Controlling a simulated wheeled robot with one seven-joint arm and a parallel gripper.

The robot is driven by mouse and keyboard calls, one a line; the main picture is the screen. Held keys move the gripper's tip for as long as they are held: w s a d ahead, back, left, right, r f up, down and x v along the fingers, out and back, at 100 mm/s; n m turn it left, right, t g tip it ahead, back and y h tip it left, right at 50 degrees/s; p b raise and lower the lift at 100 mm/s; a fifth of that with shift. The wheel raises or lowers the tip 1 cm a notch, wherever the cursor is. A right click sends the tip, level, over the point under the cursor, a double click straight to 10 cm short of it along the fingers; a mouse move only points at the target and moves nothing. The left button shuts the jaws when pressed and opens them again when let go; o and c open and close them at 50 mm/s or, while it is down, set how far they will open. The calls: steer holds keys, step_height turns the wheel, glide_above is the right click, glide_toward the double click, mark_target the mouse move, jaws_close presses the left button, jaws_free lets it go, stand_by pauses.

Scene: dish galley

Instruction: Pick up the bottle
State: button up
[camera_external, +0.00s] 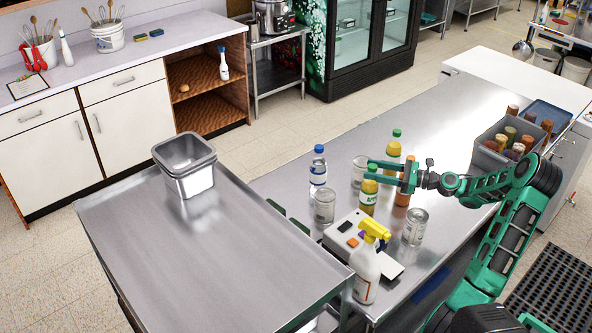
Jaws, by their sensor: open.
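Several bottles stand upright on the steel counter. A yellow-and-green bottle with a green cap (368,198) is at my gripper (371,171), whose green fingers are open and point left. The fingers show at the height of its cap and neck; I cannot tell whether they touch it. Another yellow bottle with a green cap (393,152) stands just behind. An orange-brown bottle (401,196) stands to the right, partly hidden by my gripper. A clear bottle with a blue cap and blue label (318,174) stands to the left.
Glass or metal cans (324,206) and (415,228) stand close by, with a white device (350,232) and a yellow-topped spray bottle (366,272) in front. A grey crate of bottles (487,158) is at right. The steel cart (215,265) holds a metal container (188,181); its front is clear.

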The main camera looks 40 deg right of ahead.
steer(key=x, duration=0.5)
steer(key=shift+w+d, duration=0.1)
steer(key=shift+d, duration=0.1)
steer(key=shift+c, duration=0.3)
jaws_close()
stand_by(0.9)
